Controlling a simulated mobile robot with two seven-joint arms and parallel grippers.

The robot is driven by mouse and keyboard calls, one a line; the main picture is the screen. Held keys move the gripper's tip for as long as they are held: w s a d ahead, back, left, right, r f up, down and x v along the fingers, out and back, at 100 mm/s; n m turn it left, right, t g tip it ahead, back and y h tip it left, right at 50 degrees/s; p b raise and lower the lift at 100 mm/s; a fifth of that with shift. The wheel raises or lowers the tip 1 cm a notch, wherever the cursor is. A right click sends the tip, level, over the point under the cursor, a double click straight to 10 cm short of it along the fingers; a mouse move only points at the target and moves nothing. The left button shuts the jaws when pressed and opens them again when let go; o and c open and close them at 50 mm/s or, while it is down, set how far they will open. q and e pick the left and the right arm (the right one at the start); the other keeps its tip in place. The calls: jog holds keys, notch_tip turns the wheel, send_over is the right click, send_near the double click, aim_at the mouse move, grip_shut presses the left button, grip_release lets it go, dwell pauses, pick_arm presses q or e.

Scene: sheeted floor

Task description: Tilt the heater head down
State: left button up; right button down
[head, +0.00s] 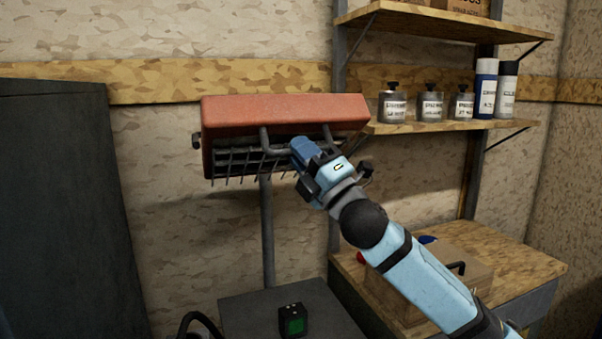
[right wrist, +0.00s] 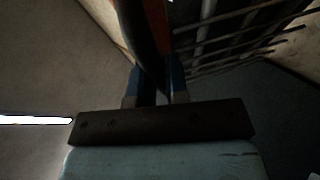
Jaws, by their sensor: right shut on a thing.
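The heater head (head: 285,109) is a red-orange box near the middle of the head view, with a dark wire grille (head: 232,162) along its underside. It sits on a grey post (head: 267,225). A grey tubular handle (head: 265,140) stands out from its front. My right gripper (head: 299,150) is shut on the handle, hiding part of it and of the grille. In the right wrist view, the dark handle bar (right wrist: 138,35) runs between the blue fingers (right wrist: 156,85). My left gripper is not in view.
A dark cabinet (head: 65,210) stands at left. Wall shelves (head: 450,127) with several tins and two spray cans (head: 485,88) are at right. Below are a workbench (head: 525,262) with a cardboard box (head: 465,255), and a grey stand with a small green-screened device (head: 292,320).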

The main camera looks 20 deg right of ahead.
jog(key=shift+f+n+y+b, duration=0.3)
jog(key=shift+f+b, duration=0.35)
jog(key=shift+b, duration=0.05)
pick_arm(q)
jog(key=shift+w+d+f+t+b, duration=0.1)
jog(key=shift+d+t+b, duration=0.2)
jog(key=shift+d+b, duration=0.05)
pick_arm(e)
jog(key=shift+y, duration=0.3)
jog(key=c, duration=1.1)
grip_release()
jog(key=shift+c, duration=0.2)
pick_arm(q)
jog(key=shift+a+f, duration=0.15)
